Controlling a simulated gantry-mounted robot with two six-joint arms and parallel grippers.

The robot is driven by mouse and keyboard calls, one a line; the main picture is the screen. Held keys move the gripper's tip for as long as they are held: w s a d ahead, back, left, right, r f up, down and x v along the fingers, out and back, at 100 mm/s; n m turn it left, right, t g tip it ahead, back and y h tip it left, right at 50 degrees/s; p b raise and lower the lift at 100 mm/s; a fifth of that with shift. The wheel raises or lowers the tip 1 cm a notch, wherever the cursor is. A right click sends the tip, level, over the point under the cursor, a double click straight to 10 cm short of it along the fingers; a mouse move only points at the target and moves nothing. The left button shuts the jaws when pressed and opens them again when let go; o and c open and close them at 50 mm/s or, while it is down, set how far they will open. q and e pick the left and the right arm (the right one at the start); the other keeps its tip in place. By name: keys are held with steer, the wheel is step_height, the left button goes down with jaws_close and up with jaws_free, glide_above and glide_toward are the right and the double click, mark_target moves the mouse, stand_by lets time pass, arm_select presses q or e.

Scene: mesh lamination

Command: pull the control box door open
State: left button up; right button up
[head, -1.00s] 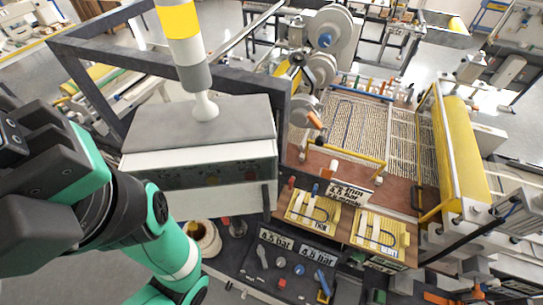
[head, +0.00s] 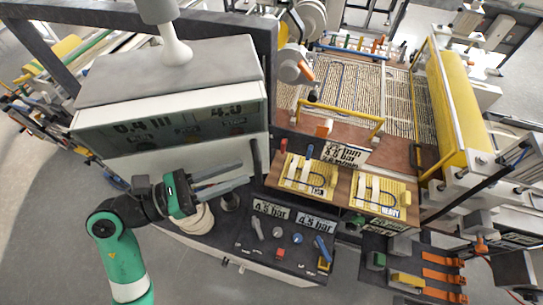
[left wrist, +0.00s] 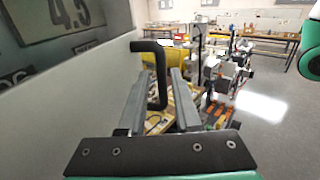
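The control box (head: 185,70) is a white cabinet with a grey top. Its front door (head: 165,130) looks closed and carries dark readouts. A black bar handle (head: 256,158) stands at the door's right edge; it also shows in the left wrist view (left wrist: 156,80). My left gripper (head: 240,175) is in front of the door's lower right, fingers pointing right toward the handle. In the left wrist view the two fingers (left wrist: 160,85) are apart, with the handle showing between them. Whether they touch it cannot be told. My right gripper is not in view.
A dark bench panel (head: 270,245) with small parts and pressure plates lies below and right of the handle. Yellow trays (head: 308,177) sit to its right. The floor in front is clear.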

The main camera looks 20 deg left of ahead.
arm_select(q)
steer(key=p+x, duration=0.1)
steer(key=x, duration=0.7)
steer(key=shift+w+d, duration=0.2)
steer(key=shift+c, duration=0.3)
jaws_close()
stand_by(0.7)
